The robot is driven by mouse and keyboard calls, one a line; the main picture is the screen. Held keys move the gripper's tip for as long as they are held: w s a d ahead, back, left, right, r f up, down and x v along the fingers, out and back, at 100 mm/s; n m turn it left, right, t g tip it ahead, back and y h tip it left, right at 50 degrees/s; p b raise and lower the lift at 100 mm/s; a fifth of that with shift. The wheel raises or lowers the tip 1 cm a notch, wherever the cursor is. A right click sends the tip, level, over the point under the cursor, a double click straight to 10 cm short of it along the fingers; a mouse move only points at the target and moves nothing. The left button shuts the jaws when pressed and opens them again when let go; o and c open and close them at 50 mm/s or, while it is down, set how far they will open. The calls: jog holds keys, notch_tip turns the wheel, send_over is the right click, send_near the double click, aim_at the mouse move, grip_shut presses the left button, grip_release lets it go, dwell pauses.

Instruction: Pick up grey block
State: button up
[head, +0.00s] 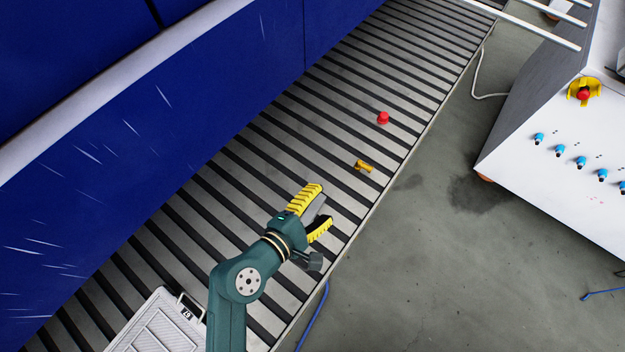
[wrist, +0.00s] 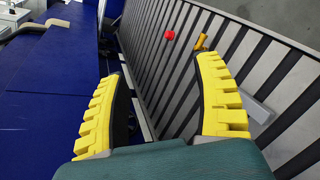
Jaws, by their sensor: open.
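The grey block (wrist: 261,110) lies on the slatted conveyor in the wrist view, just right of the right finger, which may hide part of it. In the head view a grey patch shows between the fingers; I cannot tell there whether it is the block or the finger's inner side. My gripper (head: 324,204) has two yellow ribbed fingers spread apart over the conveyor. In the wrist view the open gripper (wrist: 162,70) has nothing between its fingers, and the block is outside their gap.
A yellow spool-shaped piece (head: 364,166) and a red piece (head: 383,118) lie farther along the conveyor (head: 400,70). A grey lidded case (head: 160,325) is at the bottom left. A blue wall (head: 150,130) borders the left side. A white panel with knobs (head: 560,180) stands right.

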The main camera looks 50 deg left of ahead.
aim_at(311, 210)
jog(key=s+f+n+b, duration=0.3)
jog(key=f+n, duration=0.1)
jog(key=f, duration=0.3)
jog(key=s+a+f+n+y+b, duration=0.1)
jog(key=s+f+n+b, duration=0.2)
jog(key=f, duration=0.5)
jog(key=s+a+f+n+b, duration=0.1)
jog(key=s+f+n+b, duration=0.2)
jog(key=f, duration=0.5)
jog(key=shift+s+a+n+g+y+b, duration=0.15)
jog(key=shift+n+g+y+b, duration=0.1)
jog(key=shift+n, duration=0.3)
jog(key=shift+s+a+n+g+y+b, duration=0.15)
jog(key=shift+n+b, duration=0.1)
jog(key=shift+n, duration=0.3)
jog(key=b+x, duration=0.3)
jog(key=x, duration=0.2)
jog(key=b+x, duration=0.3)
jog(key=x, duration=0.2)
jog(key=b+x, duration=0.2)
jog(key=x, duration=0.4)
jog(key=shift+s+a+b, duration=0.15)
jog(key=shift+a+b, duration=0.2)
jog(key=shift+b, duration=0.05)
jog(key=shift+w, duration=0.25)
jog(key=shift+s, duration=0.1)
jog(key=shift+c, duration=0.9)
grip_shut()
jog(key=shift+r, duration=0.25)
